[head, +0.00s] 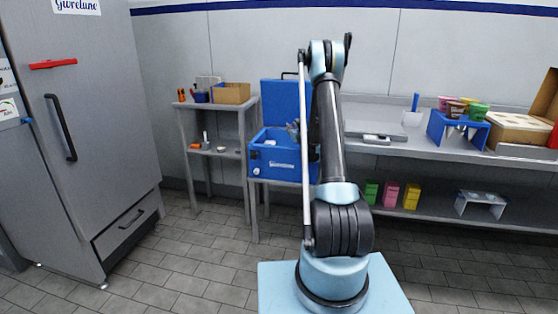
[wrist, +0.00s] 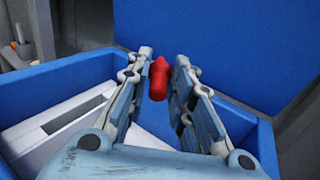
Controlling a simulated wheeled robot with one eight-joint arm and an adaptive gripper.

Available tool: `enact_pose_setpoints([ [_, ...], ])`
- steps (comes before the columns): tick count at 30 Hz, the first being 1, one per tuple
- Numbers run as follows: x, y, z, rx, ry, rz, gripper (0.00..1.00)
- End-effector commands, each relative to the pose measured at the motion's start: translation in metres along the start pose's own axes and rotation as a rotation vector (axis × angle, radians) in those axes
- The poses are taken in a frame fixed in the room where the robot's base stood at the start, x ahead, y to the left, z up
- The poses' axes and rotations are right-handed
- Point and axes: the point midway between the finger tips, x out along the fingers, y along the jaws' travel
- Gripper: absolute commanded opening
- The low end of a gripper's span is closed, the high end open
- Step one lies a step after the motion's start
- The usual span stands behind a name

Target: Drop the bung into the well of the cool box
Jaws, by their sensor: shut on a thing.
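The cool box (head: 277,166) is blue with its lid raised at the back, and it stands on a grey table left of my arm. In the wrist view its blue wall (wrist: 52,92) surrounds an inside with a white slotted piece (wrist: 60,122). My gripper (wrist: 160,72) is over the open box, its fingers shut on the red bung (wrist: 159,79). The bung is held at the fingertips, its pointed end up. In the head view my gripper is mostly hidden behind my arm, and the bung cannot be made out. The well cannot be clearly told.
The raised lid (wrist: 215,45) stands behind the fingers. A shelf stand (head: 215,106) with a cardboard box (head: 231,93) is to the left. A long counter (head: 420,145) runs right, with cups and a blue stand (head: 457,128). A grey fridge (head: 85,130) stands far left.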

Motion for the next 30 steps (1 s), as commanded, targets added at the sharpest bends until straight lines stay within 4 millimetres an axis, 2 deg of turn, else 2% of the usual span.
enact_pose_setpoints([
  [8,0.000,0.000,-0.001,0.000,0.000,0.000,0.10],
  [9,0.000,0.000,-0.001,0.000,0.000,0.000,0.30],
  [11,0.000,0.000,-0.001,0.000,0.000,0.000,0.44],
  [23,-0.003,0.001,-0.001,0.000,0.000,0.000,0.45],
  [30,-0.034,0.000,-0.001,0.000,0.001,-0.001,0.45],
])
